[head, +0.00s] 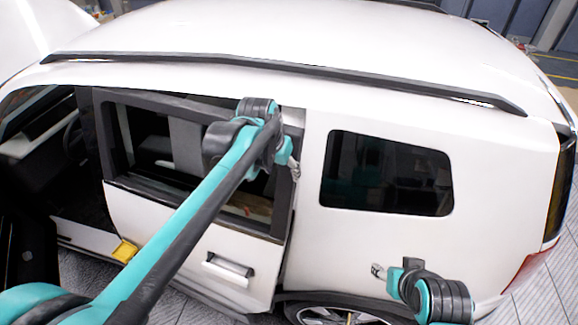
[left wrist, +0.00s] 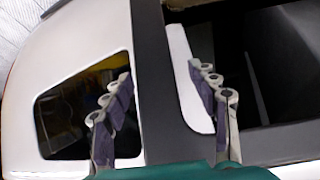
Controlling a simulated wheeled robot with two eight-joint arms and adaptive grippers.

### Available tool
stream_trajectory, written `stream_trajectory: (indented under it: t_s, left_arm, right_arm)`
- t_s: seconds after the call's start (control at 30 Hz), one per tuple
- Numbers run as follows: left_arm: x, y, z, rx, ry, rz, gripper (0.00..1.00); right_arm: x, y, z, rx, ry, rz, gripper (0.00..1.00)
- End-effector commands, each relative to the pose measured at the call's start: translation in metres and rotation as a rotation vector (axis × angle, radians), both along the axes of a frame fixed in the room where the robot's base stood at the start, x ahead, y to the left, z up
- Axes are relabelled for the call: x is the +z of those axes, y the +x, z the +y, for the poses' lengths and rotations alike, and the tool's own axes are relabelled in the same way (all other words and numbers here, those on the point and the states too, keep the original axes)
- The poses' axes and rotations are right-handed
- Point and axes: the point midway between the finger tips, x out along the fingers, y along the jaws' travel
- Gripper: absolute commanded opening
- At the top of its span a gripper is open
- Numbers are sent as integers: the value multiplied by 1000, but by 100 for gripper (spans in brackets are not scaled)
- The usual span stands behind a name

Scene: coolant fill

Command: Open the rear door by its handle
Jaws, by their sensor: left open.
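The white rear door (head: 190,235) with its dark window frame is in the middle of the head view. Its silver handle (head: 229,270) is low on the door panel, with nothing touching it. My left arm crosses in front of the door. My left gripper (head: 294,167) is open by the upper rear part of the window frame. In the left wrist view its fingers (left wrist: 165,105) stand on either side of the dark pillar (left wrist: 155,80); contact cannot be told. My right gripper (head: 378,271) is below the rear side window, apart from the handle; its jaw opening is unclear.
The white car body (head: 490,190) fills much of the head view, with a rear side window (head: 387,174) and roof rail (head: 290,72). A rear wheel (head: 335,314) is below. The front doorway at left shows the dark interior. A yellow object (head: 124,251) is near the door's front edge.

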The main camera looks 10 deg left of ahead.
Motion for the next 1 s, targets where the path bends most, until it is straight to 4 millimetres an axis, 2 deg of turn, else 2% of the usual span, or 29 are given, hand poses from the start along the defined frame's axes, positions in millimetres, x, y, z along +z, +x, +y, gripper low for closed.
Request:
stream_trajectory:
  t_s: [0.2, 0.4, 0.77, 1.0]
  left_arm:
    - [-35, 14, -3, 0, 0, -1, 59]
    - [-58, 23, -6, 0, 0, -1, 59]
    - [-65, 25, -6, 1, -1, -1, 59]
    - [-65, 25, -6, 1, -1, -2, 0]
  right_arm:
    - [2, 0, 0, 0, 0, 0, 52]
    - [4, 0, 0, 0, 0, 0, 52]
    - [4, 0, 0, 0, 0, 0, 52]
    - [4, 0, 0, 0, 0, 0, 52]
